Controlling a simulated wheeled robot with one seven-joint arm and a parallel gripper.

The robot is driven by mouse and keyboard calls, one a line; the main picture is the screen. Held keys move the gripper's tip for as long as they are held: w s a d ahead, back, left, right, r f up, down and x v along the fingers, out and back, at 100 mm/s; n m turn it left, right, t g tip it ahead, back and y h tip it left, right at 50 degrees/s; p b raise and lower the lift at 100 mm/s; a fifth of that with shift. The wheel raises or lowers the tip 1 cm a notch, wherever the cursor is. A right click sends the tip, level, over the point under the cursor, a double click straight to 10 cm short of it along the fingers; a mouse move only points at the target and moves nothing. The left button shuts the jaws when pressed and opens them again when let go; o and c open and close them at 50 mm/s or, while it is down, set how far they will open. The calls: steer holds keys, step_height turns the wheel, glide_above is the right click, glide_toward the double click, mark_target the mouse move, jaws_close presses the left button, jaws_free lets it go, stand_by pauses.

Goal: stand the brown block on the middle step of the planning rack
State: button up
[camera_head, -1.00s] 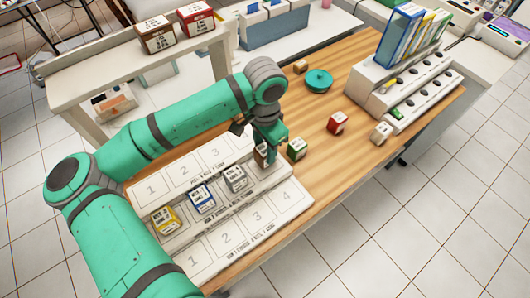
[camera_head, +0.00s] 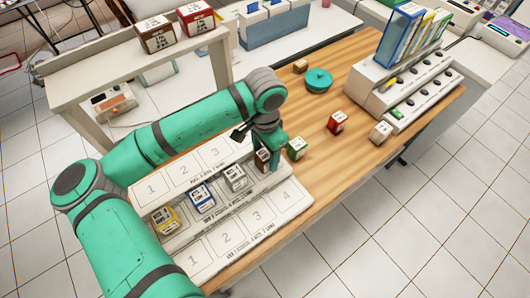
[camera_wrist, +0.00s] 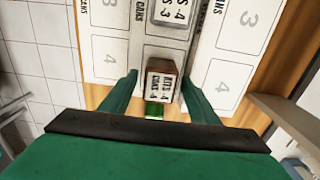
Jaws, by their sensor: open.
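The brown block (camera_wrist: 160,85) stands between the two open fingers of my gripper (camera_wrist: 158,92) in the wrist view, with a gap on each side. In the head view the brown block (camera_head: 262,159) is partly hidden by my gripper (camera_head: 268,160). It stands upright at the right end of the middle step of the white planning rack (camera_head: 290,201). On the same step, to its left, stand a grey block (camera_head: 235,177), a blue block (camera_head: 202,196) and a yellow block (camera_head: 165,219).
A green block (camera_head: 296,148) is close to the right of my gripper. A red block (camera_head: 338,122), a tan block (camera_head: 380,132) and a teal round lid (camera_head: 318,80) are on the wooden table (camera_head: 340,170). A white shelf (camera_head: 85,80) stands behind my arm.

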mark_target(265, 154)
step_height(265, 154, up, 12)
stand_by(0.5)
stand_by(1.4)
